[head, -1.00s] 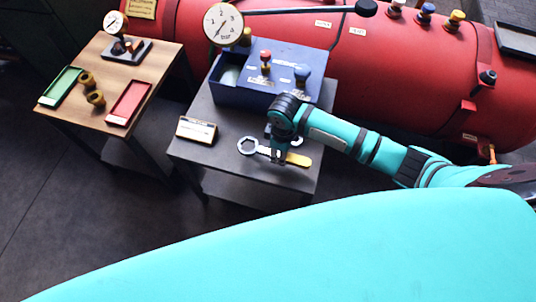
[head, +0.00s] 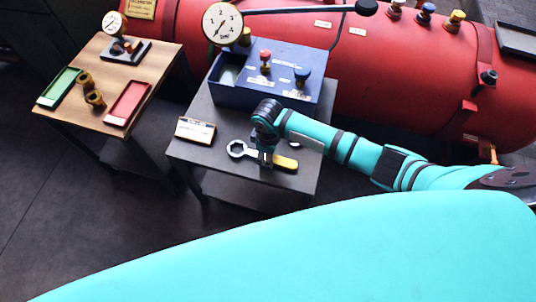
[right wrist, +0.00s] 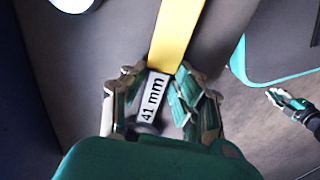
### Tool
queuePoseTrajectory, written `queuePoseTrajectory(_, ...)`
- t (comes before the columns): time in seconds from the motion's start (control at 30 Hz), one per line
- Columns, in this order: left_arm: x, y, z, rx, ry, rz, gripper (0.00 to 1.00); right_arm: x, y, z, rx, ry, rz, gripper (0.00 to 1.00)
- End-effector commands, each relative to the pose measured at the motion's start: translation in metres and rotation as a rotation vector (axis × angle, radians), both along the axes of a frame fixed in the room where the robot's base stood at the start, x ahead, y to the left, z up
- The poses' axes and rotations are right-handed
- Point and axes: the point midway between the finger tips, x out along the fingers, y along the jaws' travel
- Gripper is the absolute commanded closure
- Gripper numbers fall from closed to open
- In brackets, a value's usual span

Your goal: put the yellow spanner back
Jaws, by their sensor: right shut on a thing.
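The yellow spanner (head: 285,163) has a metal ring end at the left and a yellow handle at the right, over the front of the grey table (head: 222,121). My right gripper (head: 265,162) is shut on its middle from above. In the right wrist view the fingers (right wrist: 158,95) stand on both sides of a "41 mm" label, and the yellow handle (right wrist: 178,35) runs away from them. The ring end is hidden there. I cannot tell whether the spanner touches the table. A gripper that seems to be my left one (right wrist: 290,103) shows small at the right edge; its jaw state is unclear.
A blue box (head: 275,78) with red and blue knobs and a gauge (head: 222,24) stands behind the spanner. A wooden table (head: 75,119) with green and red trays is further left. A red boiler (head: 420,75) lies behind.

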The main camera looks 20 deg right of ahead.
Motion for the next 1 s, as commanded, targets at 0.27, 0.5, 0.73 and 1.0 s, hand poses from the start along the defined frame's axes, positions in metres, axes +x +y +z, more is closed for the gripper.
queuePoseTrajectory(0.27,0.000,0.001,0.000,0.001,0.000,0.001,1.00,0.000,0.000,-0.002,0.000,0.001,0.000,0.49)
queuePoseTrajectory(0.5,0.000,0.000,0.000,0.001,0.000,0.001,1.00,0.000,0.000,0.000,0.000,0.000,0.000,0.49)
queuePoseTrajectory(0.73,0.000,0.000,0.008,0.001,0.000,0.000,1.00,0.001,0.000,0.032,0.001,-0.003,0.000,0.49)
queuePoseTrajectory(1.0,0.000,0.000,0.017,0.000,-0.001,0.000,1.00,0.001,0.000,0.090,0.001,-0.003,0.000,0.49)
